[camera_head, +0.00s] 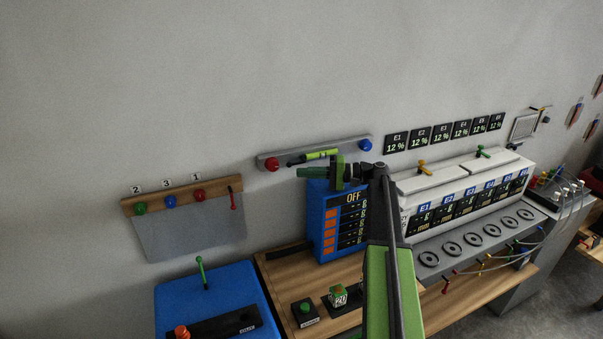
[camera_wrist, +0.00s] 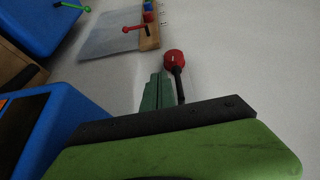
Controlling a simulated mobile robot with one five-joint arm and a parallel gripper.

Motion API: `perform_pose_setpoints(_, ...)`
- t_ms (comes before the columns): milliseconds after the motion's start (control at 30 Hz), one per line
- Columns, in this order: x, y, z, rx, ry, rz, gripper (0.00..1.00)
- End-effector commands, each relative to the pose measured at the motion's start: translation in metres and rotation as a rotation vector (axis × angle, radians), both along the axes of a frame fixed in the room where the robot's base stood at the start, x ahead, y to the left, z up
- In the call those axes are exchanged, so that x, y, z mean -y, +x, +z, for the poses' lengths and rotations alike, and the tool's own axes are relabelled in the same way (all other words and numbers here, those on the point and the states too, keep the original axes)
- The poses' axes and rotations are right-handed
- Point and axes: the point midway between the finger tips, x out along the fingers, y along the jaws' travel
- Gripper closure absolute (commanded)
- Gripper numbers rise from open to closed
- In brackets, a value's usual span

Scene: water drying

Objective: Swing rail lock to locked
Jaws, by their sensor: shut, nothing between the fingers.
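A grey wall bar (camera_head: 315,152) carries a red knob (camera_head: 271,164) at its left end and a blue knob (camera_head: 365,145) at its right. No label shows which lever is the rail lock. My gripper (camera_head: 300,173) is shut and empty, just below the grey bar, pointing left. In the wrist view its fingers (camera_wrist: 158,78) are together beside the red knob (camera_wrist: 174,58); contact is unclear.
Below my gripper stands a blue panel (camera_head: 324,225) marked OFF. A blue box (camera_head: 200,285) with a green lever (camera_head: 201,272) is at lower left. A white console (camera_head: 460,200) stands right. Bare wall lies above the bar.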

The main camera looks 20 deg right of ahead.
Motion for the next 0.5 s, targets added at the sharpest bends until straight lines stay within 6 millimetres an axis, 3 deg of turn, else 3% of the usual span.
perform_pose_setpoints(500, 0.111, -0.056, 0.005, 0.000, 0.000, -0.001, 1.00)
